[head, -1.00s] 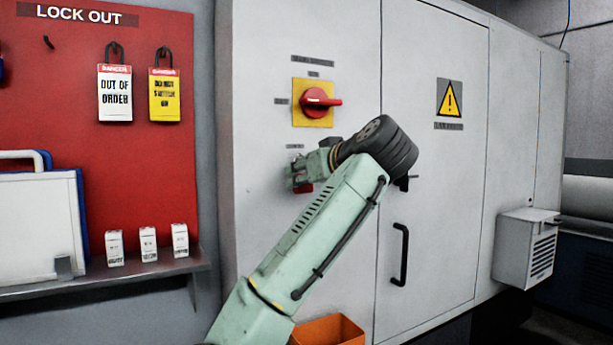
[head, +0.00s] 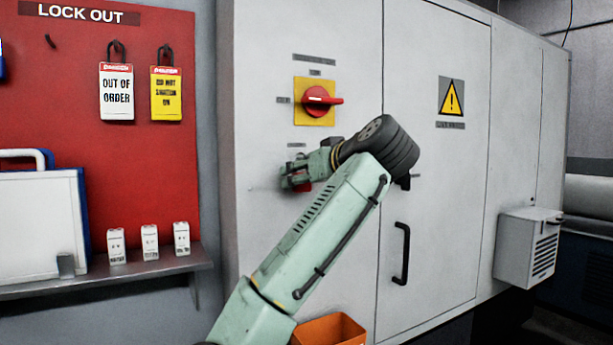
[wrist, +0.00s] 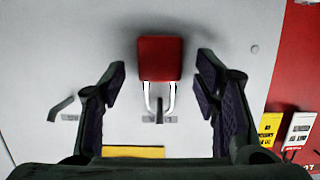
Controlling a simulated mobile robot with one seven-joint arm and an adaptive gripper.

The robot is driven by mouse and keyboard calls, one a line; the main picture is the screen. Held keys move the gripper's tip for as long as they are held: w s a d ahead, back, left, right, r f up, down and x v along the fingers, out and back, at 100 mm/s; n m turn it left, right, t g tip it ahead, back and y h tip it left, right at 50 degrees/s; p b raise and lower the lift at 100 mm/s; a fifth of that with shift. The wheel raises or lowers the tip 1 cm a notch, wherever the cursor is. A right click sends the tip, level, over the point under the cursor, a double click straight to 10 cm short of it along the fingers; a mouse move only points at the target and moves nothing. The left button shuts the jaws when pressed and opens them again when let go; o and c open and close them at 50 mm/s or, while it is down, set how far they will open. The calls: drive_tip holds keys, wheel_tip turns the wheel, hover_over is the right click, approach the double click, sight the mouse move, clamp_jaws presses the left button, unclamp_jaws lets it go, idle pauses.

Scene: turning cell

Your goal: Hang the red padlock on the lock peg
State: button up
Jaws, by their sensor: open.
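The red padlock (wrist: 160,58) hangs against the pale cabinet front in the wrist view, which shows it upside down. Its bright shackle legs stand either side of a dark peg (wrist: 160,104); the bow's far end is hard to make out. My gripper (wrist: 161,70) is open, one finger on each side of the padlock body, with visible gaps and no contact. In the head view my gripper (head: 290,181) is at the cabinet below the red rotary switch (head: 318,101). Only a bit of the red padlock (head: 305,188) shows there, mostly hidden by the gripper.
A red lockout board (head: 140,200) on the left carries two hanging tags and an empty hook (head: 50,41). A shelf (head: 140,267) below it holds small white boxes. The cabinet door has a black handle (head: 401,254). An orange bin (head: 328,330) stands low in front.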

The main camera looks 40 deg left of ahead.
drive_tip(key=v, duration=1.2)
